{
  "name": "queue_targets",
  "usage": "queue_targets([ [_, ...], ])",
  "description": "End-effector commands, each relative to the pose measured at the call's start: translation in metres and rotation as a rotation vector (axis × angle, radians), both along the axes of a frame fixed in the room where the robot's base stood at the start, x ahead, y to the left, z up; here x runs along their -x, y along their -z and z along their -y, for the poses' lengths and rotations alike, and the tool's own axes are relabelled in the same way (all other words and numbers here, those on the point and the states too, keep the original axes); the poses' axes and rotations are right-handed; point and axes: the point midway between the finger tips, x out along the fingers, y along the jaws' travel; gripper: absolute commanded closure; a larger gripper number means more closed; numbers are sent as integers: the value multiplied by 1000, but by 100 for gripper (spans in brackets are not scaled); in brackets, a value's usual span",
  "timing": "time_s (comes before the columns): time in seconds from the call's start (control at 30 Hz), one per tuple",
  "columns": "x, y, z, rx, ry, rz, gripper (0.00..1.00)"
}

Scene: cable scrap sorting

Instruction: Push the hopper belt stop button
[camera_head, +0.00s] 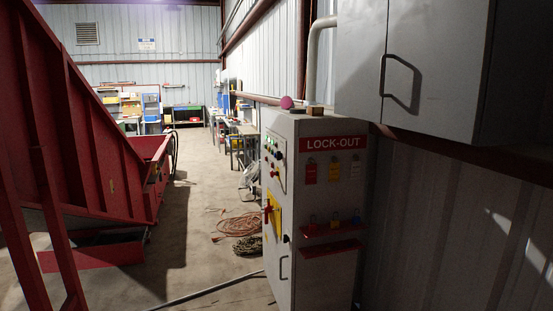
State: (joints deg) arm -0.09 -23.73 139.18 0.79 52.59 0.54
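A grey control cabinet (330,270) stands right of the middle. Its narrow left-facing side carries a panel of small buttons and lamps (273,150), seen at a steep angle. A small red button or lamp (274,173) shows low on that panel. I cannot read any labels there, so I cannot tell which one is the hopper belt stop. Below is a red rotary handle on a yellow plate (272,212). The big red hopper (75,120) fills the left. My gripper is not in view.
A LOCK-OUT board (334,143) with tags and padlocks is on the cabinet's near face. A grey wall box (430,60) overhangs at upper right. Coiled cables (245,226) and a pipe or hose (215,289) lie on the floor. Open floor runs between hopper and cabinet.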

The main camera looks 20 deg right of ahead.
Motion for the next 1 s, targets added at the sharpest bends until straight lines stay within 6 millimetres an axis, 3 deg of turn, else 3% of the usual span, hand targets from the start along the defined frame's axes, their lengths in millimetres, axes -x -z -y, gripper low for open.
queue_targets([
  [0.43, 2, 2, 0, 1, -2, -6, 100],
  [1.0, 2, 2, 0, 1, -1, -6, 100],
])
